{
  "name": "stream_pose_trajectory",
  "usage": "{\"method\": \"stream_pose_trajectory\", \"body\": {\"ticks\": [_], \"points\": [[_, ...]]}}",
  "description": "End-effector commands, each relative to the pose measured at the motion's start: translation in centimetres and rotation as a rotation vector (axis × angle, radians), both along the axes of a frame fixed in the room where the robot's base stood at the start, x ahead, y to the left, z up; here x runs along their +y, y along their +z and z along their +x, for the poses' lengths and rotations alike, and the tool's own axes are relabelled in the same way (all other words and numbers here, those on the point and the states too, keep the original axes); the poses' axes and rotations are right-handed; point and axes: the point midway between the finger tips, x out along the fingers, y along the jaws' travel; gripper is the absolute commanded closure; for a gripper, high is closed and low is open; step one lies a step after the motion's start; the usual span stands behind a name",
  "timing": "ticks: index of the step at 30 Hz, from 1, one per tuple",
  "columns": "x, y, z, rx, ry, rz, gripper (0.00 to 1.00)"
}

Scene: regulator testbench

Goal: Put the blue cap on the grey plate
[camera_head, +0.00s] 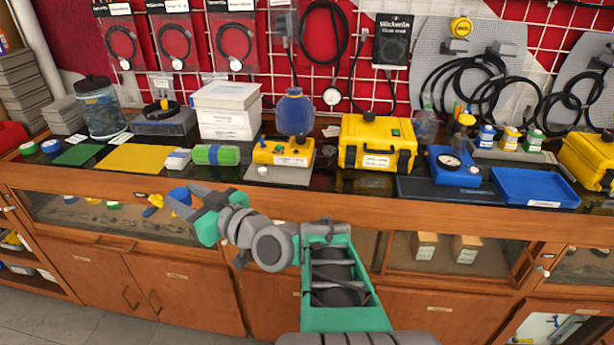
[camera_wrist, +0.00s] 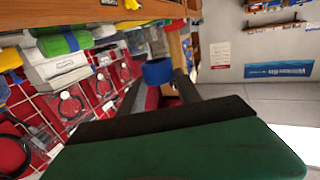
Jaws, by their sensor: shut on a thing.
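My gripper (camera_head: 181,203) is shut on a blue cap (camera_head: 180,194) and holds it in the air in front of the counter's front edge. In the wrist view the blue cap (camera_wrist: 157,71) sits between the fingertips. A light grey plate (camera_head: 277,175) lies on the counter at its front edge, right of my gripper and apart from the cap. A yellow device (camera_head: 283,152) stands at the back of this plate or just behind it; I cannot tell which. The front part of the plate is bare.
A yellow mat (camera_head: 135,159) and green mat (camera_head: 79,155) lie further left. A yellow case (camera_head: 376,145) stands to the right. Another blue cap (camera_head: 51,147) lies at far left.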

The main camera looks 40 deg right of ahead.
Motion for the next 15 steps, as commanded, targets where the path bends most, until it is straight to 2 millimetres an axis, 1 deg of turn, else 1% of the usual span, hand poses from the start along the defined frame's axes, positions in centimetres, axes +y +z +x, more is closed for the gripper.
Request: {"method": "stream_pose_trajectory", "body": {"ticks": [1,2,3,5,6,9,12,15], "points": [[-2.8,0.2,-0.2,-0.001,-0.045,0.001,0.97],[-4.4,0.5,-0.5,-0.002,-0.070,0.001,0.97],[-6.7,0.8,-0.9,-0.002,-0.106,0.004,0.97],[-10.1,1.3,-1.9,-0.002,-0.159,0.003,0.97],[-12.4,1.7,-2.8,-0.003,-0.194,0.002,0.97],[-17.2,2.5,-5.2,-0.002,-0.272,0.000,0.97],[-20.4,3.1,-7.3,0.000,-0.327,-0.003,0.97],[-22.0,3.4,-8.5,0.003,-0.353,-0.007,0.97]]}}
